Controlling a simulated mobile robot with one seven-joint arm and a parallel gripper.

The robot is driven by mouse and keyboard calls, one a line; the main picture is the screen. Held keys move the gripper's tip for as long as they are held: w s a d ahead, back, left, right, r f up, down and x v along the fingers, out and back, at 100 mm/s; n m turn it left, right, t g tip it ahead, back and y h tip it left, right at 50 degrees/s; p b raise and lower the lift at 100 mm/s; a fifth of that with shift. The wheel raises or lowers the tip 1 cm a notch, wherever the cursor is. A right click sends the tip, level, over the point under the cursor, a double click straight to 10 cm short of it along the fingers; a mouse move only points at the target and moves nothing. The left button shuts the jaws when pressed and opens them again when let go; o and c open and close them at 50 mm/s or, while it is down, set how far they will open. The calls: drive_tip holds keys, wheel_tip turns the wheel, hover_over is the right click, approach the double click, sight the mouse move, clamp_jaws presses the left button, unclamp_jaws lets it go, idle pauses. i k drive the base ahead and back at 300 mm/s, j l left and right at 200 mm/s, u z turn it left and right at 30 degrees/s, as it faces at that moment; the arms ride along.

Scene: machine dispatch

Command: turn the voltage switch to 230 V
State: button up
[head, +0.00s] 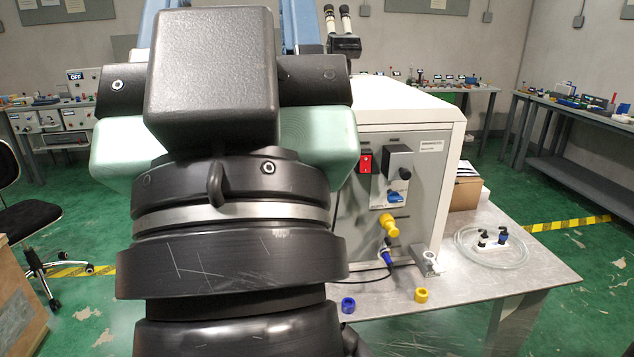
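A white and grey machine (437,180) stands on the table, its side panel facing me. The panel bears a red rocker switch (366,162), a black box-like fitting (398,163) and a small blue part (395,197) below it. I cannot tell which of these, if any, is the voltage switch; no 230 V marking is readable. My own arm fills the left and middle of the view and covers the left of the machine. My gripper's fingers do not show, so I cannot see where they are relative to the panel.
A yellow fitting (389,225) sticks out low on the panel, with a blue connector (385,252) and black cable below. A blue ring (348,305), a yellow ring (421,295) and a coiled clear hose (470,250) lie on the grey table (505,285). The table's front right is clear.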

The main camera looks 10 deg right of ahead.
sight(394, 196)
drive_tip(key=i+l, duration=0.2)
drive_tip(key=l, duration=0.2)
drive_tip(key=i+l, duration=0.2)
drive_tip(key=l, duration=0.2)
drive_tip(key=i+l, duration=0.2)
drive_tip(key=l, duration=0.2)
drive_tip(key=i+l, duration=0.25)
drive_tip(key=l, duration=0.15)
